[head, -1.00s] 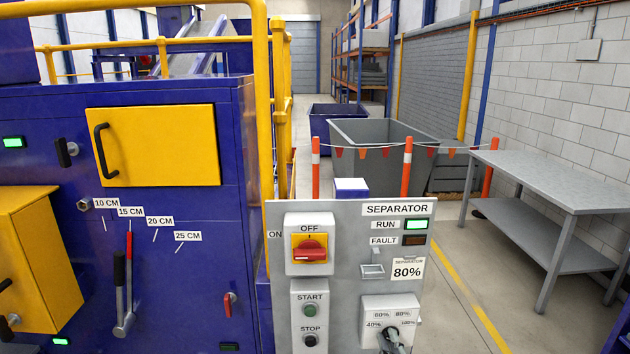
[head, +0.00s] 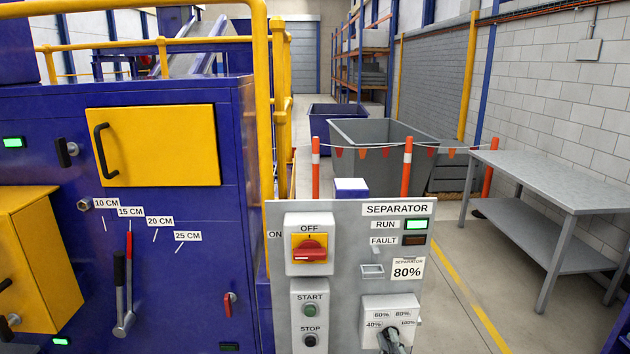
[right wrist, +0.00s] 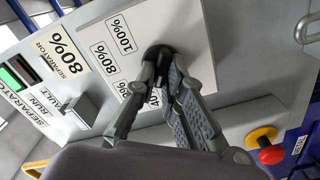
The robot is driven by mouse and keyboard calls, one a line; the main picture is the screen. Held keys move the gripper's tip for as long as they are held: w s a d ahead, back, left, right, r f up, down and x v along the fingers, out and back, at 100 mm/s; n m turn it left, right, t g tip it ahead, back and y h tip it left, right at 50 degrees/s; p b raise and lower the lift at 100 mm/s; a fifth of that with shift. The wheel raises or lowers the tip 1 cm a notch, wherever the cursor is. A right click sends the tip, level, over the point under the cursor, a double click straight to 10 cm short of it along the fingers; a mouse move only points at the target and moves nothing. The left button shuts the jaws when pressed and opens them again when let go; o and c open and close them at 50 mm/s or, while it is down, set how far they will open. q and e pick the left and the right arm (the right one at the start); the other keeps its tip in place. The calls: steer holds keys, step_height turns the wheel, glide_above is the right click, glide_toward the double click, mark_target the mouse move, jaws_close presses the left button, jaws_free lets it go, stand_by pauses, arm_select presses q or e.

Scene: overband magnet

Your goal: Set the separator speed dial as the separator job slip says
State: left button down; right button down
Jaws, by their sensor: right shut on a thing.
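The separator job slip (head: 407,270) on the grey separator panel (head: 345,225) reads "SEPARATOR 80%". It also shows in the right wrist view (right wrist: 62,52). Below it is the speed dial plate (head: 375,310), marked 40%, 60%, 80% and 100%. In the right wrist view the black dial knob (right wrist: 158,52) sits between the fingertips of my right gripper (right wrist: 160,68), which is shut on it. The fingers hide part of the knob and the lower labels, so I cannot tell where its pointer stands. In the head view my right gripper (head: 392,341) is at the bottom edge. My left gripper is out of view.
The panel also carries a red rotary switch (head: 309,250), a green start button (head: 310,310), a black stop button (head: 310,340) and a lit green run lamp (head: 415,225). A blue machine (head: 190,270) stands left. A grey table (head: 550,180) stands right.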

steer(key=shift+m, duration=1.2)
steer(key=m, duration=0.2)
steer(key=shift+d+m+p, duration=0.1)
steer(key=shift+m+p, duration=0.25)
steer(key=shift+m, duration=0.05)
steer(key=shift+r, duration=0.1)
steer(key=shift+m+p, duration=0.4)
steer(key=shift+m, duration=1)
